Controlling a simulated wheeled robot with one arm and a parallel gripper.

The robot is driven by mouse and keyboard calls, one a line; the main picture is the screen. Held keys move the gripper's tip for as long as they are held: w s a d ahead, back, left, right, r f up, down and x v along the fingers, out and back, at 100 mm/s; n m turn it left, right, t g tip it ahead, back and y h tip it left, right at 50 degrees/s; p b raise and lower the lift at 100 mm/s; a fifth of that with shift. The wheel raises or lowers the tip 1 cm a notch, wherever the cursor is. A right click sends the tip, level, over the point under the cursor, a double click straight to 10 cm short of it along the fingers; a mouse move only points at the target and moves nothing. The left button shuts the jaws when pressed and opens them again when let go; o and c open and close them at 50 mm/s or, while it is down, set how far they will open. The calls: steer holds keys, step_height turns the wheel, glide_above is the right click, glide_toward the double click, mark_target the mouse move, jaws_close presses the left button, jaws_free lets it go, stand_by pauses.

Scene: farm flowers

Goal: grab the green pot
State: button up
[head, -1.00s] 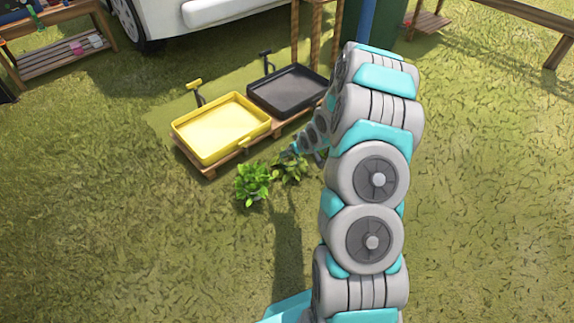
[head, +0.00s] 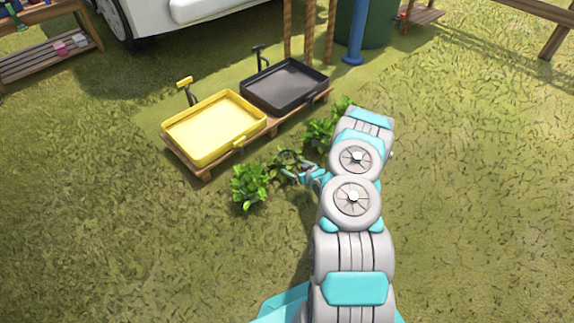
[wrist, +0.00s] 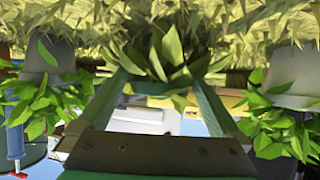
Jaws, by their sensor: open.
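My gripper (head: 290,158) is open at the middle plant. In the wrist view, which looks upside down, leaves of the middle plant (wrist: 165,52) show between and beyond the open jaws (wrist: 163,80). A grey pot with leaves stands on each side, left (wrist: 48,58) and right (wrist: 297,76), apart from the jaws.
A yellow tray (head: 203,153) and a black tray (head: 258,100) rest on a low wooden pallet (head: 205,174) behind the plants. Wooden posts, a blue post (head: 357,35) and a white vehicle (head: 170,12) stand farther back. Grass in front and to the left is open.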

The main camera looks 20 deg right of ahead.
mark_target(288, 163)
steer(key=x, duration=0.5)
steer(key=shift+f+b, duration=0.15)
steer(key=shift+b, duration=0.2)
steer(key=shift+w+a+f, duration=0.1)
steer(key=shift+w+f, duration=0.05)
steer(key=shift+w, duration=0.4)
steer(key=shift+c, duration=0.2)
steer(key=c, duration=1.3)
